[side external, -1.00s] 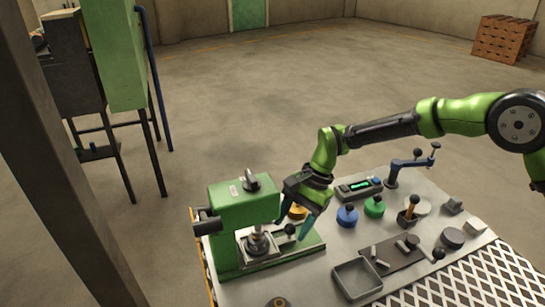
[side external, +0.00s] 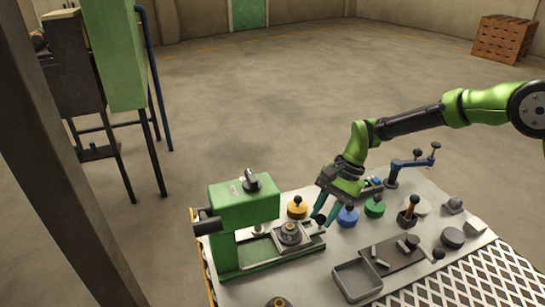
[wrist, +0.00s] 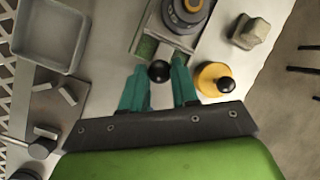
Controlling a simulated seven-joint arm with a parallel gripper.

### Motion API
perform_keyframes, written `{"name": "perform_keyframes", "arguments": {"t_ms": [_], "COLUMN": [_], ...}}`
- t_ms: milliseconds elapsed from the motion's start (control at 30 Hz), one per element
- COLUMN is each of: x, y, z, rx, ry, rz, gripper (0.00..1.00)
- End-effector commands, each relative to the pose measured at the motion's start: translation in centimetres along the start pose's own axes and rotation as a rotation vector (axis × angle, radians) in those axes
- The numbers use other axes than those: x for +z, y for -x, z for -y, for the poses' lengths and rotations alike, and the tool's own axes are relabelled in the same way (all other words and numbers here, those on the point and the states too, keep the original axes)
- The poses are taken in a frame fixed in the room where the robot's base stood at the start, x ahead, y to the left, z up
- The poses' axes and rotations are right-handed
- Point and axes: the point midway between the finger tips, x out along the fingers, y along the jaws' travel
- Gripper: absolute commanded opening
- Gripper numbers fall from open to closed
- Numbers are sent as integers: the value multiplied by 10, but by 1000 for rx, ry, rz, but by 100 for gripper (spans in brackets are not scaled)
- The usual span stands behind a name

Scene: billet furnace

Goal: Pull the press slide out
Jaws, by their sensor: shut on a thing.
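The green press (side external: 243,212) stands at the left of the table. Its slide, a pale plate (side external: 311,243) on the green base, sits out to the right of the press head and carries a dark round die (side external: 289,232). The die also shows in the wrist view (wrist: 186,14). My gripper (side external: 323,216) is at the slide's outer end, its teal fingers on either side of the black ball knob (wrist: 159,71). It is shut on that knob; the contact itself is partly hidden.
A yellow knobbed disc (side external: 297,210) stands close behind the slide. A blue one (side external: 347,217) and a green one (side external: 374,206) stand right of my gripper. A grey tray (side external: 358,281) is at the front. Bare table lies between slide and tray.

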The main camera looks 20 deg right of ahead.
Motion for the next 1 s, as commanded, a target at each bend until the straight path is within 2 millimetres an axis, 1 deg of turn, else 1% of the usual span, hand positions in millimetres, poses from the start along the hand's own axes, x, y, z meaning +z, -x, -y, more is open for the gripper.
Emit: {"name": "perform_keyframes", "arguments": {"t_ms": [33, 100, 200, 533, 567, 600, 700, 1000], "x": [-10, -18, -25, -29, -30, -29, -28, -27], "y": [6, 12, 16, 18, 18, 18, 17, 17], "z": [-6, -12, -18, -21, -21, -21, -21, -20], "rx": [-4, -4, -4, -1, -1, 0, -1, -2], "ry": [-5, -4, -3, -4, -4, -4, -3, -1], "rz": [-3, -2, -1, -5, -5, -5, -4, -2], "gripper": [0, 0, 0, 0, 34, 40, 54, 54]}}
